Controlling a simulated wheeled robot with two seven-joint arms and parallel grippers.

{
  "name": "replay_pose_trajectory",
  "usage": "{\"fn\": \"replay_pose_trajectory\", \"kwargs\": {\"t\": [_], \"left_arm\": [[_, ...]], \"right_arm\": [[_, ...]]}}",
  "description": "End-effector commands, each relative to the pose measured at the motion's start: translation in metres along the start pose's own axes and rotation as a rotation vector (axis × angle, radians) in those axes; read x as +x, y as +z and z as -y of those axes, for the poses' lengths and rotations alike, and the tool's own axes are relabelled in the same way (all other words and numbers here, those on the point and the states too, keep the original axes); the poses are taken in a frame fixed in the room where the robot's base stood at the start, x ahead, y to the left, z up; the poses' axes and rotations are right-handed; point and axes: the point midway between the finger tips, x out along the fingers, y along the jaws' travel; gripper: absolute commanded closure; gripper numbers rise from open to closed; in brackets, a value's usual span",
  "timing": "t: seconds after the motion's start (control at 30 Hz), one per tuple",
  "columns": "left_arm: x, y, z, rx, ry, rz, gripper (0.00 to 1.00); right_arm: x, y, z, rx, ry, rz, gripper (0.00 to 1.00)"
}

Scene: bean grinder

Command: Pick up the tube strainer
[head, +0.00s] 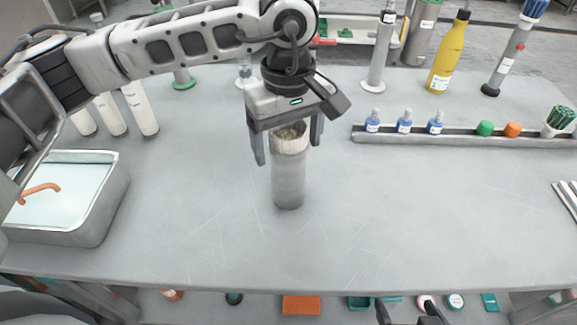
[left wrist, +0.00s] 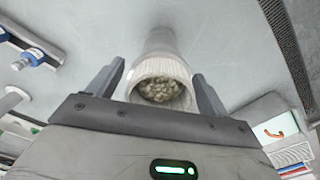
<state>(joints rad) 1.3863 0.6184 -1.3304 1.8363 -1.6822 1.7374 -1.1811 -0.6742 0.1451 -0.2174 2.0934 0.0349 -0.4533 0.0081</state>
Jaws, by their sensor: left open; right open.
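A grey upright tube (head: 288,180), which I take to be the tube strainer, stands on the table in the middle of the head view. Its pale ribbed mouth holds pale bean-like pieces, and the tube also shows in the left wrist view (left wrist: 160,68). My left gripper (head: 288,154) is open, with one finger on either side of the tube's upper part. Gaps show between the fingers and the tube in the left wrist view. My right gripper (head: 408,311) is open at the bottom edge of the head view, mostly cut off, away from the tube.
A metal basin (head: 95,225) with an orange hook-shaped item stands at the left. A long rail (head: 460,138) with small blue-labelled bottles and coloured caps lies at the right. A yellow bottle (head: 448,55) and tall tubes stand behind. The table's front middle is clear.

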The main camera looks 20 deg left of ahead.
Motion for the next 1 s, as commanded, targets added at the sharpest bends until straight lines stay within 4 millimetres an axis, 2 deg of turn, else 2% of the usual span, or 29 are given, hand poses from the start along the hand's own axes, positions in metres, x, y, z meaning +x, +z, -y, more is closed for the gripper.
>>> {"fn": "replay_pose_trajectory", "kwargs": {"t": [0.2,0.43,0.77,0.87,1.0], "left_arm": [[0.001,0.000,0.000,0.000,0.001,0.000,0.21],[0.001,0.000,0.000,0.000,0.001,0.000,0.85],[-0.003,0.000,-0.001,0.000,0.003,-0.001,0.86],[-0.009,0.000,-0.001,0.000,0.005,-0.002,0.86],[-0.029,-0.001,-0.001,0.001,0.007,-0.003,0.86]], "right_arm": [[0.001,0.000,0.000,-0.001,0.000,0.000,0.21],[0.001,0.000,0.000,0.000,-0.001,0.000,0.21],[0.002,0.001,0.000,0.000,-0.002,0.000,0.21],[0.003,0.003,0.000,0.001,-0.003,-0.001,0.21],[0.006,0.004,0.000,0.008,-0.007,-0.009,0.21]]}}
